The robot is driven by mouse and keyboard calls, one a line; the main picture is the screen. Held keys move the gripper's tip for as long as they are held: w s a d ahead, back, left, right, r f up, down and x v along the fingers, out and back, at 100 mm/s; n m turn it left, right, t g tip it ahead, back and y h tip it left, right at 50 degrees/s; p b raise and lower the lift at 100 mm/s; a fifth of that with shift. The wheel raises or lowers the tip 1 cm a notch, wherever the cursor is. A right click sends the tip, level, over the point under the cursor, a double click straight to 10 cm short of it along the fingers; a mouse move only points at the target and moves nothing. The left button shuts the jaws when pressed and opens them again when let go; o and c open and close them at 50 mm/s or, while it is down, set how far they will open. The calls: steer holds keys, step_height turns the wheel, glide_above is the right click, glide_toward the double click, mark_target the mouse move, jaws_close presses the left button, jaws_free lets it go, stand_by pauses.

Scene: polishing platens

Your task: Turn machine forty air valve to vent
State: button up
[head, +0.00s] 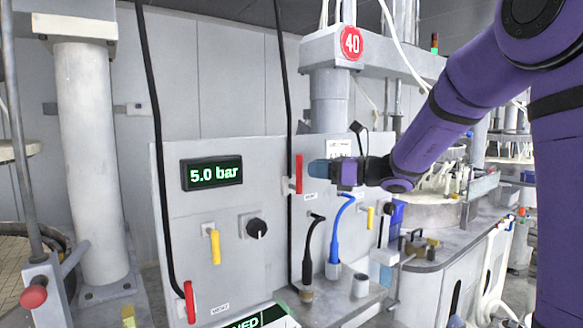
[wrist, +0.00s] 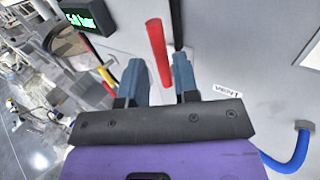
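The red sign reading 40 (head: 351,42) hangs above the right-hand part of the panel. Below it, a red valve handle (head: 298,173) stands upright on the grey panel, with a small VENT label (head: 310,196) just below and to its right. My gripper (head: 314,173) is right beside this handle, coming from the right. In the wrist view the red handle (wrist: 158,52) lies between the two blue fingers of my gripper (wrist: 158,65). The fingers are open, with a gap on each side of the handle. A VENT label (wrist: 226,91) is right of the fingers.
A second red handle (head: 189,302) with its own VENT label sits lower left, on another black hose. A display (head: 212,173) reads 5.0 bar. Yellow handles, a black knob (head: 257,228) and a blue hose (head: 337,230) are nearby. The blue hose also shows in the wrist view (wrist: 292,158).

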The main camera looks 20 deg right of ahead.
mark_target(299, 175)
steer(key=x, duration=0.6)
steer(key=shift+w+a, duration=0.2)
steer(key=shift+a, duration=0.15)
steer(key=shift+c, duration=0.2)
jaws_close()
